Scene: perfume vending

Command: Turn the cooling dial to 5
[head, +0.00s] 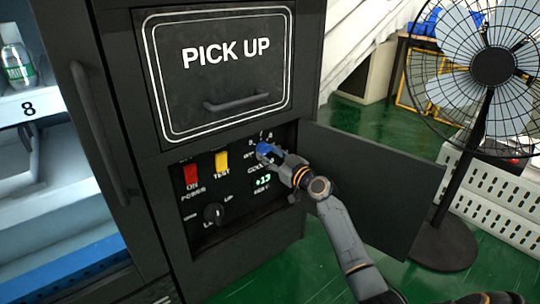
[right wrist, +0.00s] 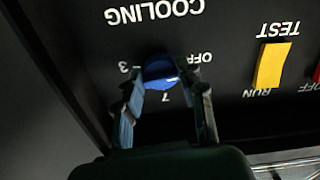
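The blue cooling dial (head: 264,148) sits at the top right of the black control panel, inside the open compartment under the "PICK UP" door. My right gripper (head: 273,153) is at the dial. In the right wrist view the dial (right wrist: 160,69) lies between the two fingertips of the gripper (right wrist: 163,82), which appear to touch its sides. That view is upside down. The marks OFF, 3 and 7 show around the dial; the 5 is hidden or unclear, and I cannot tell the exact setting. A green display (head: 263,181) below reads about +13. My left gripper is out of view.
A red power switch (head: 191,174), a yellow test switch (head: 222,162) and a black knob (head: 214,214) share the panel. The compartment door (head: 385,190) stands open to the right, close to my right arm. A standing fan (head: 492,68) is farther right.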

